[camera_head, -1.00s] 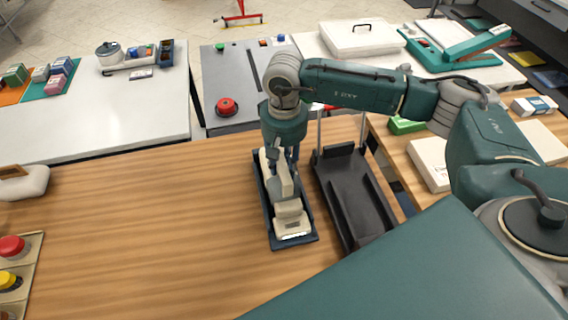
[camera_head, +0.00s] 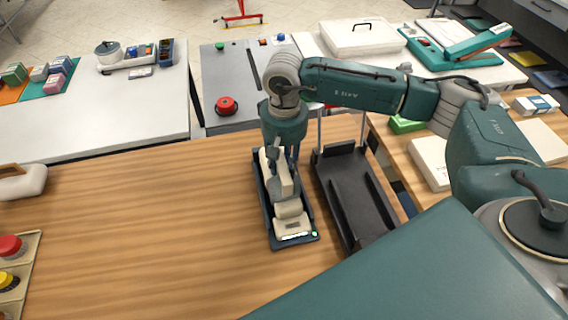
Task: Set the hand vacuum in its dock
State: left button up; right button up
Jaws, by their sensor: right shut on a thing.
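The cream hand vacuum (camera_head: 288,208) lies lengthwise inside the dark blue tray-like dock (camera_head: 279,243) on the wooden counter. Its wide nozzle end points toward me and sits within the rim. A small green light shows at the dock's near right corner. My right gripper (camera_head: 280,160) points down over the far part of the vacuum and is shut on it. The wrist hides the vacuum's far end and part of the grip. My left gripper is not in view.
A black tray-like stand (camera_head: 352,190) with upright posts stands close to the right of the dock. A button panel (camera_head: 22,262) and a cream wooden-handled object (camera_head: 24,184) lie at the left. The counter (camera_head: 150,230) left of the dock is clear.

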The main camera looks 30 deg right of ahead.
dwell(0.3)
jog(key=o, duration=1.1)
jog(key=shift+c, duration=0.2)
notch_tip(320, 180, up, 12)
